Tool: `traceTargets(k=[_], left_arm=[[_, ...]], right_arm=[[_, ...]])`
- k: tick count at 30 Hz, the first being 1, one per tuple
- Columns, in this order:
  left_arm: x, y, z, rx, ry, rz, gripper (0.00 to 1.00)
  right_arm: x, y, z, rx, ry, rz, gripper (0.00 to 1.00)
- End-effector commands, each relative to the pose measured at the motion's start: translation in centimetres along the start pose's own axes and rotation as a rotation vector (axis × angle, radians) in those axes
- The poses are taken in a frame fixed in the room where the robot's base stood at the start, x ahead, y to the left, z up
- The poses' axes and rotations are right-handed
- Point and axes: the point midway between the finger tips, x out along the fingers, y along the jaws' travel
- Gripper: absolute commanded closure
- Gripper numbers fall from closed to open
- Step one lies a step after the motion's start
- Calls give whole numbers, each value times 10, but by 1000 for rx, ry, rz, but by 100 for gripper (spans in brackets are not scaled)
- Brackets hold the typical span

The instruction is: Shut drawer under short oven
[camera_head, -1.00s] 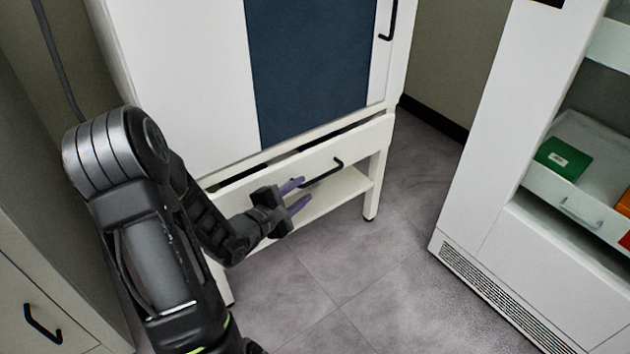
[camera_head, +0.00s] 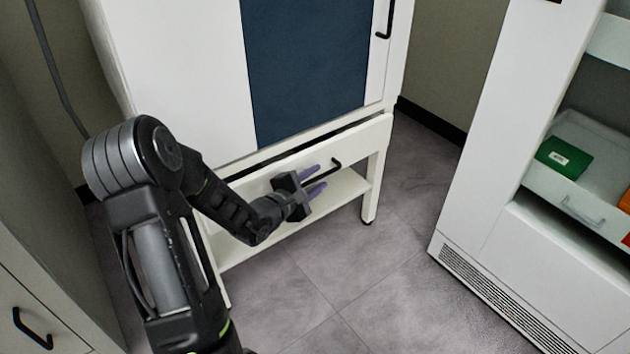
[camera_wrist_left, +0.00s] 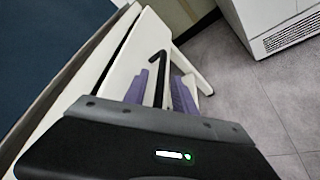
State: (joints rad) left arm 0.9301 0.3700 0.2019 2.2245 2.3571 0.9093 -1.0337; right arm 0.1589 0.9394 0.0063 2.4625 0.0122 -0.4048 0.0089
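The short oven (camera_head: 180,80) is a white cabinet with a dark blue door panel, on a white stand. The drawer (camera_head: 350,145) under it has a white front and a black bar handle (camera_head: 335,165). A thin dark gap runs between the drawer's top edge and the oven; it also shows in the left wrist view beside the drawer front (camera_wrist_left: 122,75). My left gripper (camera_head: 318,178) is at the handle, its purple fingers apart. In the left wrist view the handle (camera_wrist_left: 159,72) lies between the fingers (camera_wrist_left: 162,92); contact is unclear. My right gripper is out of view.
A tall white unit (camera_head: 500,200) with an open drawer (camera_head: 545,185) holding a green box (camera_head: 563,157) stands at right. Grey cabinets are at left. Floor (camera_head: 400,250) between is clear.

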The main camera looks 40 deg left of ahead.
Motion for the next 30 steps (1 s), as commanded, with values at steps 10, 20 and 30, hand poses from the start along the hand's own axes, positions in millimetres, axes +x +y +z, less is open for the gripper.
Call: traceTargets(k=[10,20,30], left_arm=[[0,0,0,0,0,1,86],[0,0,0,0,0,0,100],[0,0,0,0,0,0,100]], right_arm=[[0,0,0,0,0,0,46],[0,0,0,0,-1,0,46],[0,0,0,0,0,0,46]])
